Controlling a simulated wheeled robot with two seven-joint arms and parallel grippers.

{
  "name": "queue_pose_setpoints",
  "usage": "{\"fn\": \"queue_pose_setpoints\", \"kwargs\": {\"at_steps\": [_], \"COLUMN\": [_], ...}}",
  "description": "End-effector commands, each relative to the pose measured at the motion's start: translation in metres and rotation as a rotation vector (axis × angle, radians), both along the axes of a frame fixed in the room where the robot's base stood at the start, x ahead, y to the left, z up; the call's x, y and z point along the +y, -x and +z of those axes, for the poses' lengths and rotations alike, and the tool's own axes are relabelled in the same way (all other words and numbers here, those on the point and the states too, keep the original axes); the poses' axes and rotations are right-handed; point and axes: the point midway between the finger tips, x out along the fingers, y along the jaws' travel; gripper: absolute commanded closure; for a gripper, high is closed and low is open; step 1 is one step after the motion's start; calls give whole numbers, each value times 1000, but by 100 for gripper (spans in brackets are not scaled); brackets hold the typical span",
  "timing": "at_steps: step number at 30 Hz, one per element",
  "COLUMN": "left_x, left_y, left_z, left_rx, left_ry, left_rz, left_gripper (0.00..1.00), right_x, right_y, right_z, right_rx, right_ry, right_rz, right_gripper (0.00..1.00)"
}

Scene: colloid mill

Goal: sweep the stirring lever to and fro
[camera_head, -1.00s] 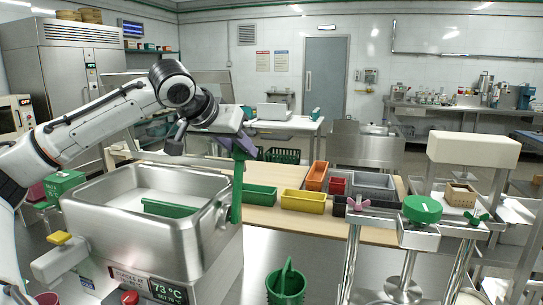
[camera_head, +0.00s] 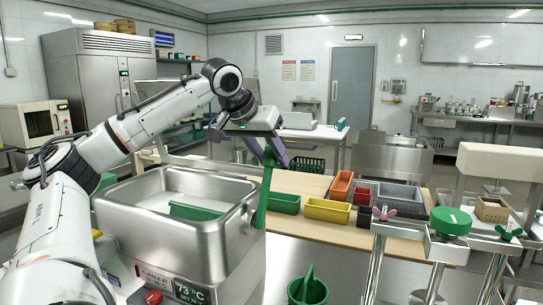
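The stirring lever (camera_head: 263,198) is a green bar at the right end of the steel tank (camera_head: 125,222). It leans, with its top to the right of its foot. A green paddle (camera_head: 196,212) lies inside the tank. My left gripper (camera_head: 268,156) reaches over the tank from the left and points down at the lever's top. Its purple fingers sit on either side of the green bar and look shut on it. The fingers partly hide the lever's upper end. My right gripper is not in view.
Green (camera_head: 284,203), yellow (camera_head: 327,210) and orange (camera_head: 341,185) bins stand on the wooden worktop right of the lever. A green bucket (camera_head: 308,290) is below at the front. A steel stand with a green knob (camera_head: 450,221) is at the right.

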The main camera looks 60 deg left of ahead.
Motion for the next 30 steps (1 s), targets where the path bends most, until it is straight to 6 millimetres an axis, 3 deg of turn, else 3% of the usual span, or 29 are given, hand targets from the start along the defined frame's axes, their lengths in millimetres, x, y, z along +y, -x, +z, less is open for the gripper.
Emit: {"fn": "queue_pose_setpoints", "kwargs": {"at_steps": [12,24,30], "left_x": [-1,-20,-25], "left_y": [3,45,58], "left_z": [5,60,77], "left_rx": [-1,-2,0], "left_ry": [-3,-4,-2], "left_rz": [-3,-1,-1], "left_gripper": [54,54,54], "right_x": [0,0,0], "right_y": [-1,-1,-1], "right_z": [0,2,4], "right_rx": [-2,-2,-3], "right_ry": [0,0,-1], "right_rz": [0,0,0], "right_gripper": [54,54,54]}}
